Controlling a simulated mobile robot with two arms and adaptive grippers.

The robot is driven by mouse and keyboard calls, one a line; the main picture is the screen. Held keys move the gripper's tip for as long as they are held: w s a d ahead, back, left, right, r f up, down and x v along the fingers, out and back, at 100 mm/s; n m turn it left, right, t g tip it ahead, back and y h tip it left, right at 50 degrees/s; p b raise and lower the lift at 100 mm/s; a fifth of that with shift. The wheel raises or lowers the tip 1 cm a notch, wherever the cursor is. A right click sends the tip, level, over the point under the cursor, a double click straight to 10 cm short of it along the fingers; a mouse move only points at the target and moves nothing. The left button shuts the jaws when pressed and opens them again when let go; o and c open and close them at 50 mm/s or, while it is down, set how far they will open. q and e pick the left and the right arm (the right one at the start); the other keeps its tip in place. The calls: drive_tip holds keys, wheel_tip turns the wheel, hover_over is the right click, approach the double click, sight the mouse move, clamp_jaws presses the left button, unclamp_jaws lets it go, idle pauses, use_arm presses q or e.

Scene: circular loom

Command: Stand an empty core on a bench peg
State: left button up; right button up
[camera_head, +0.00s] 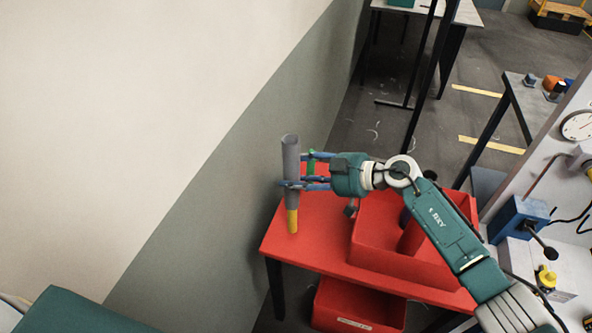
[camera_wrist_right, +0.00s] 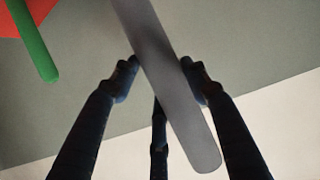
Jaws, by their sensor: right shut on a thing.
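The core, a plain grey tube (camera_head: 291,165), is upright in the head view, its open top end showing. My right gripper (camera_head: 293,184) is shut on its middle, reaching from the right. A yellow peg (camera_head: 292,221) shows directly below the core's lower end, over the red bench (camera_head: 320,246). I cannot tell whether the core is around the peg or above it. A green peg (camera_head: 310,162) stands behind the fingers. In the right wrist view the core (camera_wrist_right: 170,90) lies between the fingers, and the green peg (camera_wrist_right: 33,42) is apart from it. My left gripper is not in view.
A red bin (camera_head: 385,262) sits on the bench right of the pegs, under my right forearm. Another red bin (camera_head: 345,312) is below the bench. A wall (camera_head: 240,180) runs close along the left. A blue device (camera_head: 520,215) stands at the right.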

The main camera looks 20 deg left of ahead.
sight(296, 201)
drive_tip(key=shift+f, duration=0.75)
drive_tip(key=shift+f+b, duration=1.35)
drive_tip(key=shift+f, duration=1.05)
drive_tip(key=shift+f+b, duration=1.4)
drive_tip(key=shift+f, duration=1.2)
